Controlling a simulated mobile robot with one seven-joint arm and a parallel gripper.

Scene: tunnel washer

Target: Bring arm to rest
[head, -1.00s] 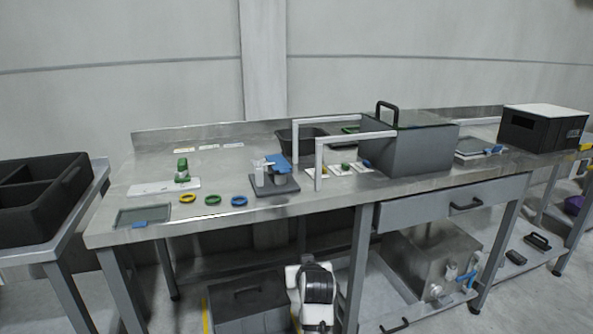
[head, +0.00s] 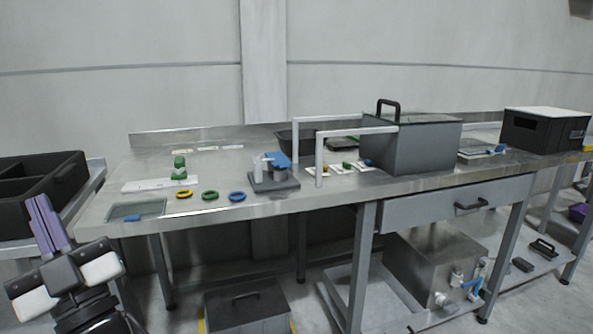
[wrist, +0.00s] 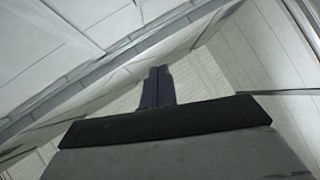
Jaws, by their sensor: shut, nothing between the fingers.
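My gripper (head: 48,222) is at the lower left of the head view, with its two purple fingers pointing up and pressed together. It is shut and empty. It stands in front of the left side table, near the front left corner of the steel workbench (head: 105,205), and I see no contact with either. In the wrist view the shut fingers (wrist: 157,86) point away toward pale wall panels, with nothing between them. The rest of my arm is mostly outside the head view.
A black divided bin (head: 40,190) stands on the left side table behind my gripper. The bench holds a green-topped item (head: 180,168), several coloured rings, a grey block stand and a grey lidded box (head: 415,145). A dark crate (head: 247,308) sits below.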

